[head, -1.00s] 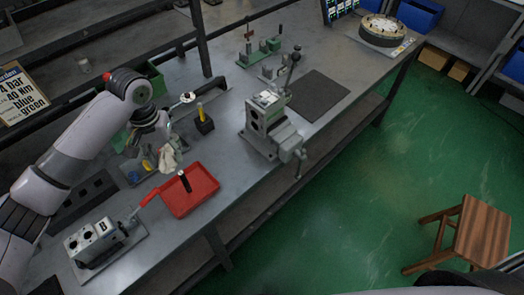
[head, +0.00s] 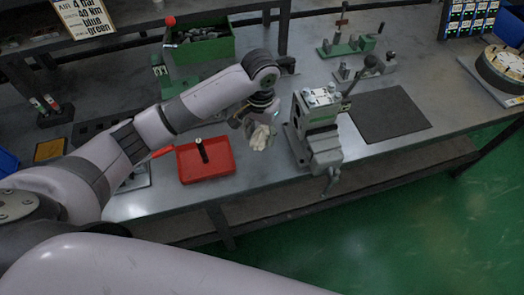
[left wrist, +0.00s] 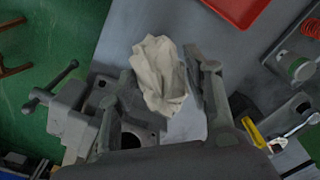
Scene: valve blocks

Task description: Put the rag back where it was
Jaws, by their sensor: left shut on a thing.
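The rag (head: 260,137) is a crumpled off-white cloth. It hangs from my left gripper (head: 256,122) in the head view, between the red tray and the grey valve block. In the left wrist view the rag (left wrist: 160,78) sits between the fingers of my left gripper (left wrist: 163,70), which is shut on it. The rag is over the bench, close to the valve block's left side; I cannot tell whether it touches the bench. My right gripper is not in view.
The valve block in its vise (head: 318,125) stands just right of the rag. A red tray (head: 222,173) with a dark upright item lies to the left. A dark mat (head: 390,112) lies bare further right. A green bin (head: 205,55) stands behind my arm.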

